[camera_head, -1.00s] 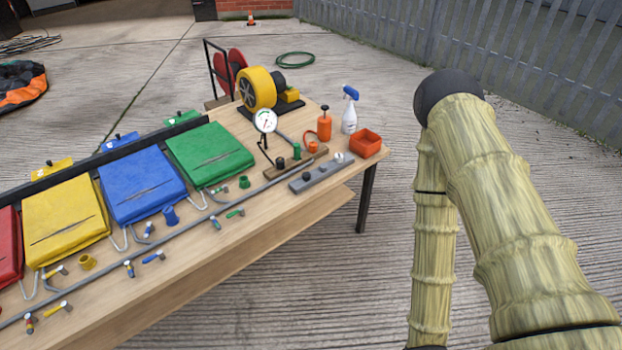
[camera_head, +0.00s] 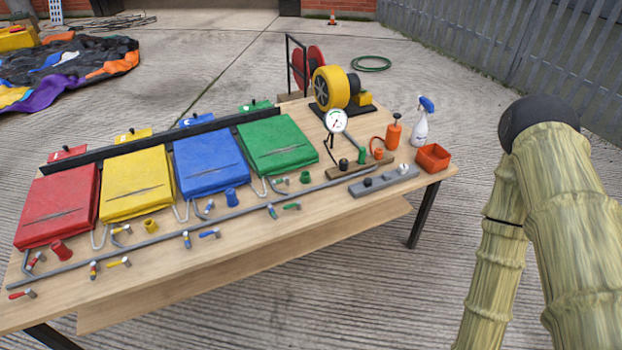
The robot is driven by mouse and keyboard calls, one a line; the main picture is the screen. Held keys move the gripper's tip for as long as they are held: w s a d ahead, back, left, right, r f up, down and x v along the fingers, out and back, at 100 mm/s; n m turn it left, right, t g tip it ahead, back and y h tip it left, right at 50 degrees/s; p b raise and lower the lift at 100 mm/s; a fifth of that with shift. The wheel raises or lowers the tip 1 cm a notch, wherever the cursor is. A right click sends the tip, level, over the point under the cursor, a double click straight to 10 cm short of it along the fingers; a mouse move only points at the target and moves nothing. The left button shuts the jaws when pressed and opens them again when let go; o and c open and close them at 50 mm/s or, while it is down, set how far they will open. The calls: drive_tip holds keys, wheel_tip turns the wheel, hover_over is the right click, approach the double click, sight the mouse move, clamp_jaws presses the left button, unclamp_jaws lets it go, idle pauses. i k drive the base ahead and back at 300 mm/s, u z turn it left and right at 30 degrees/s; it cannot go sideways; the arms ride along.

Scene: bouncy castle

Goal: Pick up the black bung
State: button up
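A small black bung (camera_head: 343,164) stands upright on a wooden block (camera_head: 348,173) near the right end of the workbench. A green bung (camera_head: 362,154) and an orange one (camera_head: 378,154) stand beside it on the same block. A second dark, knob-like piece (camera_head: 367,182) sits on the grey block (camera_head: 384,181) just in front. My arm, in a straw-coloured ribbed cover, is at the right of the view, apart from the bench. My gripper is out of view, so its state is hidden.
The wooden bench (camera_head: 150,278) carries red, yellow, blue and green flat bags, valves along a grey pipe, a round gauge (camera_head: 336,121), a yellow blower (camera_head: 331,88), an orange pump bottle (camera_head: 392,132), a spray bottle (camera_head: 420,124) and an orange tray (camera_head: 433,157). Concrete floor right of the bench is clear.

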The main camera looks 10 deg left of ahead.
sight(367, 181)
drive_tip(key=z, duration=0.3)
drive_tip(key=k, duration=0.3)
drive_tip(key=u, duration=1.05)
drive_tip(key=i, duration=1.55)
drive_tip(key=z, duration=0.75)
